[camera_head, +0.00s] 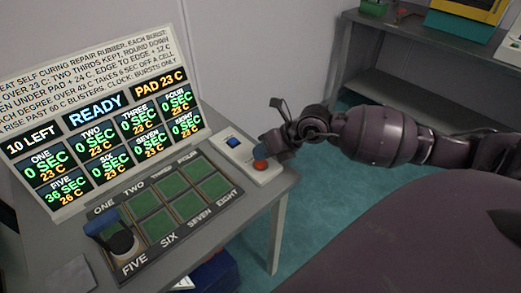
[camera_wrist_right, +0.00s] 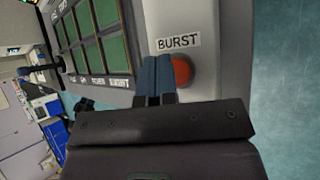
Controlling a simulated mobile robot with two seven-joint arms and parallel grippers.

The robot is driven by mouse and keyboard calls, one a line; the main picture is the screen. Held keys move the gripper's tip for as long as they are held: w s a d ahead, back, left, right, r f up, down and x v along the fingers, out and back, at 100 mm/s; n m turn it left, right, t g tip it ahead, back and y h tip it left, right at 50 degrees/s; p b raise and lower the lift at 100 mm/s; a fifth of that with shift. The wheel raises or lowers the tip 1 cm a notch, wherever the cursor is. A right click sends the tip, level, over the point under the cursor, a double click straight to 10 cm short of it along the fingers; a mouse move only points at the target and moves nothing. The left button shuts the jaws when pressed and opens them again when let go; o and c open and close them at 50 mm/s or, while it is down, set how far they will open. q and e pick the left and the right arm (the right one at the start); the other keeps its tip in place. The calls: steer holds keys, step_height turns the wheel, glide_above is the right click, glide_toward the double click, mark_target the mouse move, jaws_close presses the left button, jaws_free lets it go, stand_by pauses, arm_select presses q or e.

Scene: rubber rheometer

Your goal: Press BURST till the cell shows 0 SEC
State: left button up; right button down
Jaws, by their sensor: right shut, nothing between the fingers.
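The red BURST button (camera_head: 260,165) sits at the near end of a white control box on the table. It also shows in the right wrist view (camera_wrist_right: 183,70), next to its BURST label (camera_wrist_right: 178,41). My right gripper (camera_head: 266,156) is shut and empty, its blue fingertips (camera_wrist_right: 157,60) right beside the button; I cannot tell whether they touch it. The display board (camera_head: 98,125) reads 10 LEFT, READY and PAD 23 C. Cell FIVE (camera_head: 66,188) shows 36 SEC and 26 C; the other cells show 0 SEC and 23 C. My left gripper is not in view.
A blue button (camera_head: 233,142) is farther up the same box. A tray of green cells (camera_head: 146,257) lies left of it, with a blue-and-black tool (camera_head: 121,242) over its FIVE end. A shelf (camera_head: 385,70) stands behind on the right. Teal floor is open beyond the table edge.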

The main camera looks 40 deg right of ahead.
steer(key=shift+f, duration=0.2)
stand_by(0.3)
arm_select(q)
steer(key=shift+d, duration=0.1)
arm_select(e)
steer(key=shift+f, duration=0.25)
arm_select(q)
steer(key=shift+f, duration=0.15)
arm_select(e)
steer(key=shift+s+f, duration=0.1)
steer(key=shift+f, duration=0.25)
stand_by(0.6)
steer(key=shift+r+p, duration=0.35)
steer(key=shift+r, duration=0.2)
steer(key=shift+r+p, duration=0.35)
steer(key=shift+r, duration=0.2)
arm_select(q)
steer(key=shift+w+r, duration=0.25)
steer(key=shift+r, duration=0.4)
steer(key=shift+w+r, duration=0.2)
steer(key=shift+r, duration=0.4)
arm_select(e)
steer(key=shift+r, duration=0.1)
